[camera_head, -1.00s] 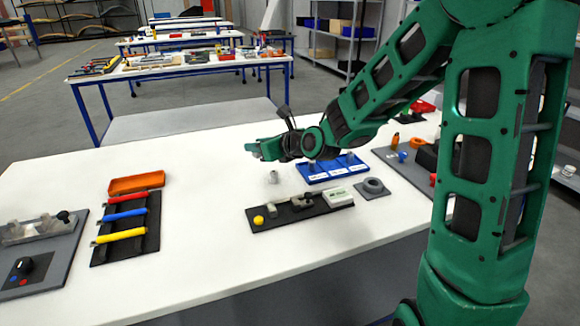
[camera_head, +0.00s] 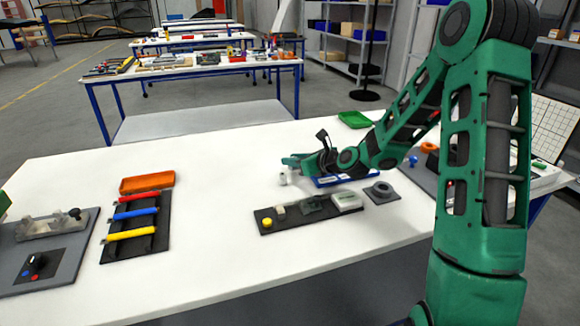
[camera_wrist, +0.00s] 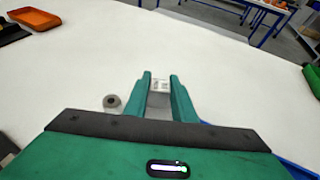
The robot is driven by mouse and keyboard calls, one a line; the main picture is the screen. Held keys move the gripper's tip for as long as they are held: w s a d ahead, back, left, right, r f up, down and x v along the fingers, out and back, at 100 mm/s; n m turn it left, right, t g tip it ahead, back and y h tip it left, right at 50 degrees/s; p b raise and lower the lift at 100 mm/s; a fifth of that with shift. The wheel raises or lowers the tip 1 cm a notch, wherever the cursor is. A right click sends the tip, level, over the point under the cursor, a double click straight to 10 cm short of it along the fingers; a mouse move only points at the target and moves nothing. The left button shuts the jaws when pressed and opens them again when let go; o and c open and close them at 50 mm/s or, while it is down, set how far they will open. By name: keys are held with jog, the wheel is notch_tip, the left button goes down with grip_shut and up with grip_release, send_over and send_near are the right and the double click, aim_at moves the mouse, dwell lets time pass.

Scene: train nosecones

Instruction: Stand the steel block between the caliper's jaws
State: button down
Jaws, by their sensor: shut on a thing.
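My gripper (camera_wrist: 160,82) is shut on the steel block (camera_wrist: 160,87), a small pale grey block with dark marks on its face. In the head view my gripper (camera_head: 288,161) points left, above the far side of the white table; the block cannot be made out there. The caliper is a black base (camera_head: 296,219) in front of the gripper, nearer to me. It carries a yellow knob (camera_head: 267,223), a light grey jaw (camera_head: 279,209), a darker grey jaw piece (camera_head: 314,204) and a white display box (camera_head: 346,201).
A small grey cylinder (camera_head: 283,179) stands beside the gripper, also in the wrist view (camera_wrist: 112,102). A blue tray (camera_head: 330,181) lies partly behind my arm. An orange tray (camera_head: 147,183) and coloured handles stand left. Mid-table is clear.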

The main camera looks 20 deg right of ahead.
jog(key=shift+f, duration=0.85)
jog(key=c, duration=1.5)
grip_release()
jog(key=shift+f, duration=0.1)
